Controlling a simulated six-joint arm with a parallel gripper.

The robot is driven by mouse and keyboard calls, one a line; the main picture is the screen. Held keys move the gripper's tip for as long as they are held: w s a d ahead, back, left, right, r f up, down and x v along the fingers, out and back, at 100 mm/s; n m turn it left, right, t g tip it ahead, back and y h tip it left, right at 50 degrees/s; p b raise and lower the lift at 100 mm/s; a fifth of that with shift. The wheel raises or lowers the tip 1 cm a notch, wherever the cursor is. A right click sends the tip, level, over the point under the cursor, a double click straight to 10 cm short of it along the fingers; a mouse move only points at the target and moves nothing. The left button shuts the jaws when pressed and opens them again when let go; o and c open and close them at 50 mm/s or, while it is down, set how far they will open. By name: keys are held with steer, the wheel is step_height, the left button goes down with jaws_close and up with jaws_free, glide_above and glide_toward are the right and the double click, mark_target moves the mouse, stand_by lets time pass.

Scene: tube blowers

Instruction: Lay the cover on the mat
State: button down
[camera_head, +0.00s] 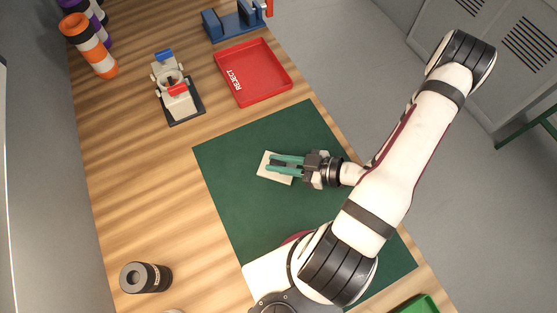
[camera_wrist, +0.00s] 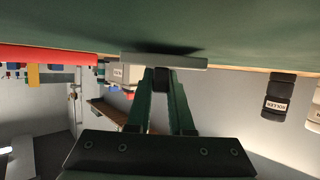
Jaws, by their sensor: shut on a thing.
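The cover (camera_head: 266,169) is a pale, flat, off-white plate over the middle of the dark green mat (camera_head: 240,210). My gripper (camera_head: 282,165) has green fingers and is shut on the cover. In the wrist view the cover (camera_wrist: 135,59) is seen edge-on across the fingertips (camera_wrist: 162,75), close to the mat surface (camera_wrist: 60,25) with a dark shadow on the mat beside it. I cannot tell whether the cover touches the mat. The fingers hide part of the cover in the head view.
A red reject tray (camera_head: 229,80) lies beyond the mat. A pale device with blue and red clips (camera_head: 172,78) stands left of it. A blue rack (camera_head: 228,25) and banded cylinders (camera_head: 90,48) are at the back. A black roller jar (camera_head: 146,277) stands front left. The mat's left part is clear.

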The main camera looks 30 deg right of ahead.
steer(key=c, duration=0.8)
jaws_free()
steer(key=shift+f, duration=0.4)
